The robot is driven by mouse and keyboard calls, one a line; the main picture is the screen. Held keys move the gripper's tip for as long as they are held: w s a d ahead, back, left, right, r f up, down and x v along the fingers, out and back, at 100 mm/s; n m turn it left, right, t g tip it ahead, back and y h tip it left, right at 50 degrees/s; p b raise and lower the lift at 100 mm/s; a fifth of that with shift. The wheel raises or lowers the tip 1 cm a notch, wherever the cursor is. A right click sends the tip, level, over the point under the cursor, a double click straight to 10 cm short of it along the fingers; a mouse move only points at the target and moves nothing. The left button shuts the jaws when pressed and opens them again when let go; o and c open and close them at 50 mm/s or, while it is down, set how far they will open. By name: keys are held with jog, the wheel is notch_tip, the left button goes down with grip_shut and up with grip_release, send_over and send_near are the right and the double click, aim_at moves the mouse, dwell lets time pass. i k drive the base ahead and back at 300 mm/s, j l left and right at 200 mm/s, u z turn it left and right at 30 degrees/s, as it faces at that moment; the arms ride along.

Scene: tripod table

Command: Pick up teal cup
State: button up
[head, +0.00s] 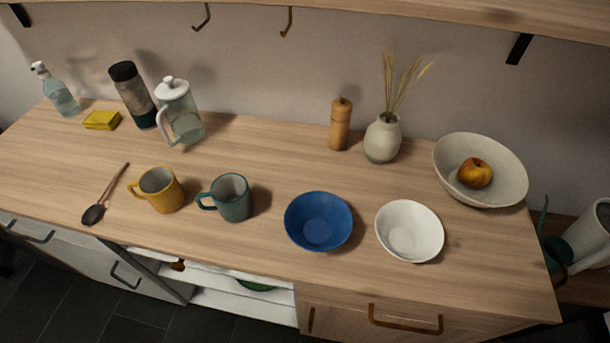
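The teal cup (234,202) stands upright on the wooden counter, left of the middle in the head view. Its handle points left, toward a yellow mug. It looks empty, with a pale grey inside. Nothing touches it. My gripper is not in view.
The yellow mug (163,192) stands close on the left and a blue bowl (319,221) on the right. A white bowl (409,231) is farther right. A French press (179,112) and a pepper mill (340,126) stand behind. A shelf with hooks overhangs the counter (270,155).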

aim_at(230, 193)
jog(key=j+z, duration=0.3)
jog(key=j, duration=0.25)
jog(key=j+z, duration=0.35)
jog(key=j, duration=0.15)
jog(key=k+j+z, duration=0.15)
jog(key=j+z, duration=0.15)
jog(key=j, duration=0.2)
jog(key=k+j+z, duration=0.15)
jog(key=j+z, duration=0.15)
jog(key=j, duration=0.2)
jog(key=k+j, duration=0.15)
jog(key=j, duration=0.25)
jog(key=k+j, duration=0.15)
jog(key=j, duration=0.3)
jog(key=k+j+z, duration=0.1)
jog(key=j, duration=0.3)
jog(key=k+j, duration=0.25)
jog(key=j, duration=0.15)
jog(key=k+j, duration=0.2)
jog(key=j, duration=0.25)
jog(key=k+j, duration=0.15)
jog(key=j, duration=0.25)
jog(key=z, duration=0.05)
